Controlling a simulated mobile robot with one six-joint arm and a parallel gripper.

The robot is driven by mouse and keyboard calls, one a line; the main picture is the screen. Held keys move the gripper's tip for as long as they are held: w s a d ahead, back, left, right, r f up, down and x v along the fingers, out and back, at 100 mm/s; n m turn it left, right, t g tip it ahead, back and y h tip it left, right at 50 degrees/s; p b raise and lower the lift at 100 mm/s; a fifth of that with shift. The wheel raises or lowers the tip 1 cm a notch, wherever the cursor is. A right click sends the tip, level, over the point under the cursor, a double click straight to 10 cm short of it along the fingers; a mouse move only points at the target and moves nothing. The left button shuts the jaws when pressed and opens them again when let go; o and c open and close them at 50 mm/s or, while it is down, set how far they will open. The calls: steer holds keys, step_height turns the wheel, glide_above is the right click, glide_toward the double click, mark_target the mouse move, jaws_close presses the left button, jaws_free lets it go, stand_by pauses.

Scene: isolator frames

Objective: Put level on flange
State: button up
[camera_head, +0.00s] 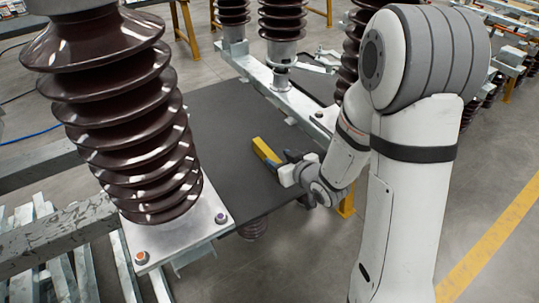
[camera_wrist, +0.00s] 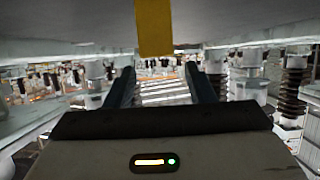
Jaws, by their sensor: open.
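The yellow level (camera_head: 265,151) lies on the dark grey tabletop (camera_head: 222,135) in the head view. My gripper (camera_head: 279,165) is at the right end of the level, close to the tabletop. In the wrist view the level (camera_wrist: 154,28) shows as a yellow bar at the top, in line with the gap between the two fingers of my gripper (camera_wrist: 161,82). The fingers are apart with nothing seen between them. Whether they touch the level cannot be told. A light metal flange plate (camera_head: 207,216) with bolts sits under the large brown insulator at the left.
The large ribbed insulator (camera_head: 130,120) stands at the left front of the tabletop. More insulators (camera_head: 283,20) stand on a metal beam (camera_head: 275,88) at the back. Metal bars (camera_head: 62,235) lie at the lower left. The tabletop between is mostly bare.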

mark_target(271, 155)
steer(key=x, duration=0.5)
steer(key=shift+s+f, duration=0.15)
steer(key=shift+f, duration=0.05)
steer(key=shift+c, duration=0.6)
steer(key=shift+d, duration=0.1)
jaws_close()
